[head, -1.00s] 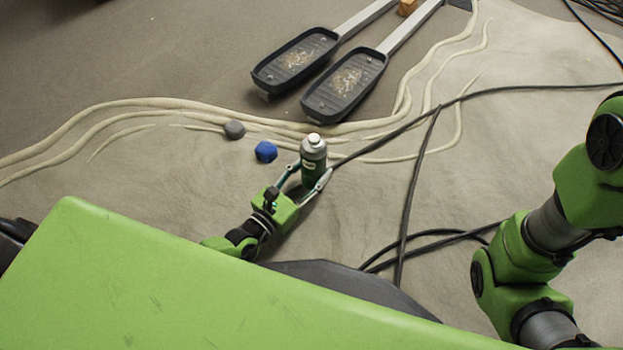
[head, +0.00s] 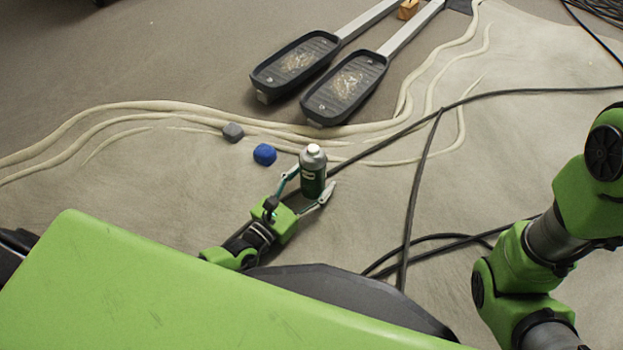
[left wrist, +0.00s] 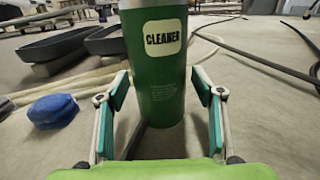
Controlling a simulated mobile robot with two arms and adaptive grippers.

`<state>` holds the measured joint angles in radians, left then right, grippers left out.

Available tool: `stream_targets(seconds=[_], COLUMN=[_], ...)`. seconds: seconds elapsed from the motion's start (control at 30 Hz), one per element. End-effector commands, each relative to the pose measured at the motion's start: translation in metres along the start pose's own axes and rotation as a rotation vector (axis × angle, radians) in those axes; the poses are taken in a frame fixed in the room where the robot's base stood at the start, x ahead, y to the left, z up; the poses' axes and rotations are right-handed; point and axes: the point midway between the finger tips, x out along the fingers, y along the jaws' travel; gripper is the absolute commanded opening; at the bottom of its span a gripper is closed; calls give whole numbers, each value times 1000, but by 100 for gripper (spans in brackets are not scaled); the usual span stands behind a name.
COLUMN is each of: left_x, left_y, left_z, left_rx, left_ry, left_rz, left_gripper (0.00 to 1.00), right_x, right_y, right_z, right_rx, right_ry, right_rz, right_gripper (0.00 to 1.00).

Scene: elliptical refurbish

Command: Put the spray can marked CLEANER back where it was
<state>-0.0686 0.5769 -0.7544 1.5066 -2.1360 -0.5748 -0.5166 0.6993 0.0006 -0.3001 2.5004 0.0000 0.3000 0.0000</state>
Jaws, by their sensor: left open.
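The green spray can (head: 312,175) with a grey top and white cap stands upright on the sandy floor. In the left wrist view the can (left wrist: 158,85) shows its CLEANER label and fills the middle. My left gripper (head: 307,190) is open, with one finger on each side of the can's lower part. In the left wrist view a gap shows between the can and the fingers of the left gripper (left wrist: 160,115). The can's cap is out of the left wrist view. My right arm shows at the right of the head view, but its gripper is not in view.
A blue lump (head: 264,154) and a grey lump (head: 233,132) lie left of the can. Two black elliptical pedals (head: 345,88) on metal arms lie beyond it. Black cables (head: 420,170) run behind and right of the can. Pale ridges (head: 120,118) cross the floor.

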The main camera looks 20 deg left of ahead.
Motion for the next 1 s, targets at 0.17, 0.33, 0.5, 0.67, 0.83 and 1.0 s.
stream_targets(seconds=[0.17, 0.33, 0.5, 0.67, 0.83, 1.0], left_x=[-6, -37, -75, -102, -118, -121], left_y=[0, 0, 0, 0, 0, 0], left_z=[3, 6, 6, 4, 3, 2], left_rx=[1, 1, 2, 2, 0, 0], left_ry=[3, 6, 5, 3, 1, 0], left_rz=[-1, -2, -1, -1, -1, 0], left_gripper=[61, 61, 61, 61, 61, 61], right_x=[4, 18, 32, 40, 44, 43], right_y=[1, 4, 6, 8, 9, 9], right_z=[1, 6, 11, 14, 15, 15], right_rx=[0, -1, -1, -1, -1, -1], right_ry=[0, 0, 1, 1, 1, 1], right_rz=[0, 0, 0, 0, 0, 0], right_gripper=[0, 0, 0, 0, 0, 0])
